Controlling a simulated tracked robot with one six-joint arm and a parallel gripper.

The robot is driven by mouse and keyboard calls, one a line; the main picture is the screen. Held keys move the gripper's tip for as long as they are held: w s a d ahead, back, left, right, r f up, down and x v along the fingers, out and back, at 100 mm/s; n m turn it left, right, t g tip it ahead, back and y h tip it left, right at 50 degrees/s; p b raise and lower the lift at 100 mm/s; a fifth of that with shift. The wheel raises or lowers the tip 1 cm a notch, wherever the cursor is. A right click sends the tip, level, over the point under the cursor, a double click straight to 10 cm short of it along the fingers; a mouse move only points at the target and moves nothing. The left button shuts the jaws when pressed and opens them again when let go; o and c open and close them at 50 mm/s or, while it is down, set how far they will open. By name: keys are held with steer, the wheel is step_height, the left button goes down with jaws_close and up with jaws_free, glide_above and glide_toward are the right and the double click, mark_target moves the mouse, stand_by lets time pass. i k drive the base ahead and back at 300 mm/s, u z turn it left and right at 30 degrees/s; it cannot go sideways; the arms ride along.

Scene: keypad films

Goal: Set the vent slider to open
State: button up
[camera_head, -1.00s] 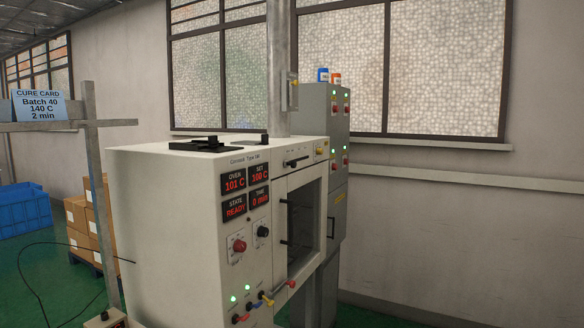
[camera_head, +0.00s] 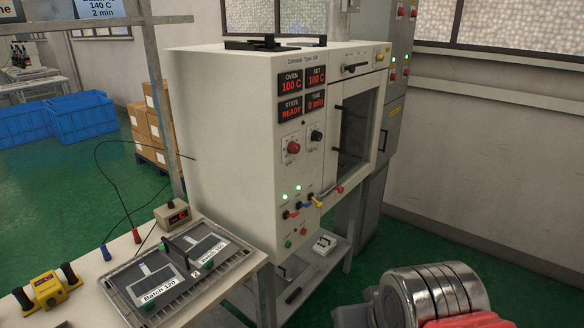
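The cream oven cabinet (camera_head: 230,130) stands in the middle. On its upper right front panel is a horizontal slot with a dark sliding knob (camera_head: 355,68), which looks like the vent slider. The knob sits along the slot; the labels by it are too small to read, so I cannot tell its setting. The display panel (camera_head: 302,92) shows OVEN 100 C, SET 100 C, STATE READY and TIME 0 min. Part of my arm shows at the lower right, apart from the oven; my gripper's fingers are not in view.
Below the slot is the oven door (camera_head: 355,125) with a dark window and handle. A table at the lower left bears a grey tray (camera_head: 215,297) with labelled plates, and a yellow device (camera_head: 48,290). A grey cabinet (camera_head: 393,125) adjoins the oven's right. Green floor (camera_head: 425,245) is clear at right.

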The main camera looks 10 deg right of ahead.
mark_target(352, 68)
steer(key=z, duration=2.2)
steer(key=i, duration=1.75)
